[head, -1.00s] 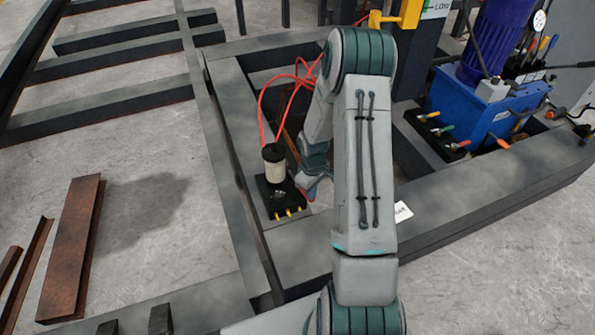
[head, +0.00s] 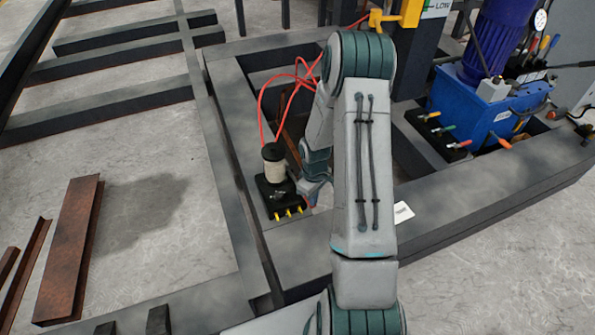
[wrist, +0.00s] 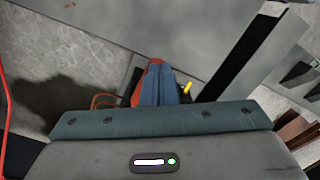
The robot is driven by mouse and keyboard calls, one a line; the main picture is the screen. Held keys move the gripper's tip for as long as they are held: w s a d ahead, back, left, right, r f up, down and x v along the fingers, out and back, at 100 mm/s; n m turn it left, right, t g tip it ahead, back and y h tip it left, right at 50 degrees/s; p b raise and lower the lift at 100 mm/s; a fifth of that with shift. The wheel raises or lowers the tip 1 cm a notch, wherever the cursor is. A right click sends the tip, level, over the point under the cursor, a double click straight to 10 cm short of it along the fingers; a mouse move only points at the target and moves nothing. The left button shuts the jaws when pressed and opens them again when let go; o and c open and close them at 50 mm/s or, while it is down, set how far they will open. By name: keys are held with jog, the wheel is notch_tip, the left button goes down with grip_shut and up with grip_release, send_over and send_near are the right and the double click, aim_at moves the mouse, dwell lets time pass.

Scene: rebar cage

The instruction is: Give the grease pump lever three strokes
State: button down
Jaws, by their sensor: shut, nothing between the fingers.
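The grease pump (head: 278,181) stands on the dark frame, with a cream reservoir, a black base and yellow fittings along its front. My gripper (head: 309,199) is low at the pump's right side, partly hidden by my own arm. In the wrist view its blue fingers (wrist: 160,84) are shut together with nothing between them. A red part (wrist: 154,64), which looks like the lever's grip, shows right behind and beside the fingertips. I cannot tell whether they touch it. The rest of the lever is hidden. A yellow fitting (wrist: 187,88) shows just right of the fingers.
Red hoses (head: 262,105) loop up behind the pump. A blue hydraulic unit (head: 485,110) with coloured handles stands at right. Dark frame beams (head: 235,185) surround the pump. Rusty steel pieces (head: 70,245) lie on the floor at left. A white tag (head: 403,212) lies right of my arm.

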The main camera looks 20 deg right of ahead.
jog(key=shift+f, duration=0.3)
jog(key=w+r+p, duration=0.7)
jog(key=r, duration=0.3)
jog(key=shift+r, duration=0.35)
dwell(0.5)
dwell(0.5)
